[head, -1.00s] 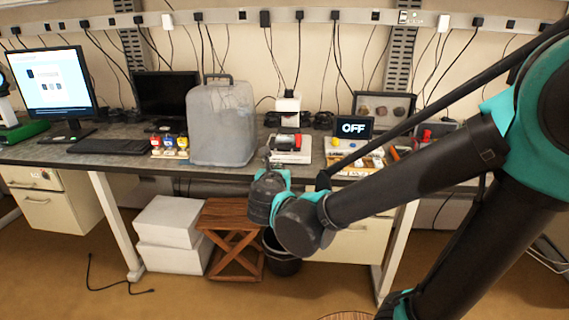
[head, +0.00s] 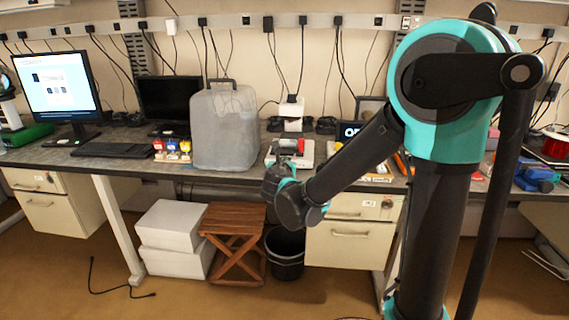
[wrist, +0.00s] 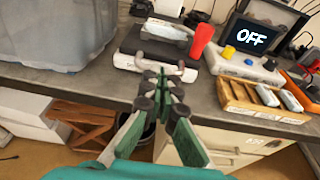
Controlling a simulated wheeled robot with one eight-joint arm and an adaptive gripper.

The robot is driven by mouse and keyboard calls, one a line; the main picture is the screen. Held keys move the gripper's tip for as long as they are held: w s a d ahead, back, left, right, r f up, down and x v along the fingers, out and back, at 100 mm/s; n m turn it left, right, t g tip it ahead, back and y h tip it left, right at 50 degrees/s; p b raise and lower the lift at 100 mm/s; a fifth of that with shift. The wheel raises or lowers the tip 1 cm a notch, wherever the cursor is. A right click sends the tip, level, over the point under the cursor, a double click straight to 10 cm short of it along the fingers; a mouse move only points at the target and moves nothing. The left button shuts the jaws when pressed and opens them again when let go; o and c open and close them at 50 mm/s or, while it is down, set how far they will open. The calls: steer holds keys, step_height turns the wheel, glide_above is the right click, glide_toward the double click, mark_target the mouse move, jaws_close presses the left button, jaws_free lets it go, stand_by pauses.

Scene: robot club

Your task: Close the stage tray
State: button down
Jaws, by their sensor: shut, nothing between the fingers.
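A white device (wrist: 128,63) with a black, flat stage-like top (wrist: 140,42) stands at the bench's front edge in the wrist view. A pale grey, rounded piece lies on the top, and a red upright part (wrist: 203,38) is at its right. I cannot tell for sure which part is the tray or how far out it is. The device also shows in the head view (head: 305,153), partly behind my arm. My gripper (wrist: 165,78) is shut and empty, with its tips just in front of the device's front side; contact is unclear.
A grey translucent container (head: 224,130) stands left of the device. To its right are a screen reading OFF (wrist: 249,36), a control box with coloured knobs (wrist: 246,66) and a wooden rack (wrist: 238,98). Drawers (head: 349,232), a stool (head: 232,238) and a bin are below.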

mark_target(288, 147)
steer(key=r+x, duration=0.1)
steer(key=x, duration=0.6)
steer(key=r+x, duration=0.1)
steer(key=x, duration=0.3)
steer(key=shift+w+d+r, duration=0.2)
steer(key=shift+w+r, duration=0.1)
steer(key=shift+w, duration=0.25)
